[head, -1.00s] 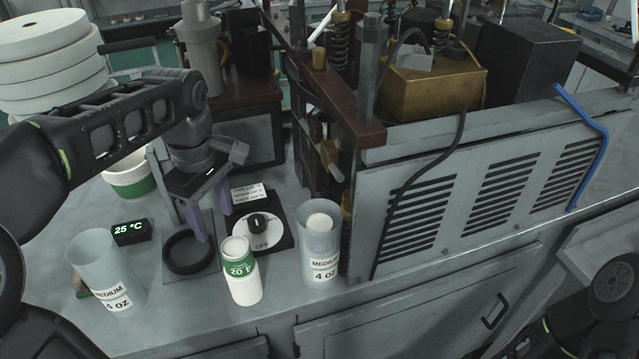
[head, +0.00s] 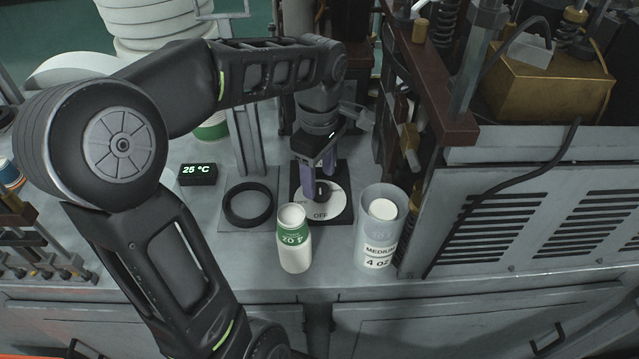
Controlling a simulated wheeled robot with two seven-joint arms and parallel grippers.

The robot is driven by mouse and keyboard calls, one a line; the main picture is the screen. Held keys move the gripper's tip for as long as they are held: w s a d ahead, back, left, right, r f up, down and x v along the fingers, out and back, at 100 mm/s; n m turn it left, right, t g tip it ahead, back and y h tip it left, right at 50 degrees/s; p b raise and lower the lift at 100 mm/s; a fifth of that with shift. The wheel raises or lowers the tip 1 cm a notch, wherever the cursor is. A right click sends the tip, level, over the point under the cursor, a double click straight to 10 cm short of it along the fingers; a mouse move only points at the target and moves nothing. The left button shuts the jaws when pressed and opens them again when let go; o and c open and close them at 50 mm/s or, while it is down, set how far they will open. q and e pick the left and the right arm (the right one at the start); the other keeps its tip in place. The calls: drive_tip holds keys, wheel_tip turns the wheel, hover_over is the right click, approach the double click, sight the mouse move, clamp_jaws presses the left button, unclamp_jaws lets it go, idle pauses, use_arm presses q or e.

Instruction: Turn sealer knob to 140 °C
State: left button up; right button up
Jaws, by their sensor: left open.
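The sealer knob (head: 321,190) is a small dark knob on a white round dial (head: 318,212) with "OFF" at its front edge. The dial sits on a black base plate on the bench. My left gripper (head: 318,184) points down over the dial, its purple fingers open around or right beside the knob; exact contact cannot be told. The fingers and wrist hide part of the knob and the dial's far side. A black display (head: 198,174) to the left reads 25 °C in green. My right gripper is not in view.
A black ring (head: 248,204) lies left of the dial. A white and green cup (head: 293,240) stands just in front of the dial, and a clear "MEDIUM 4 OZ" container (head: 376,240) stands to its right. The vented machine housing (head: 540,210) fills the right side.

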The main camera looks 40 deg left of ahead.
sight(319, 188)
use_arm(q)
drive_tip(key=shift+f, duration=1.8)
drive_tip(key=shift+c, duration=0.3)
clamp_jaws()
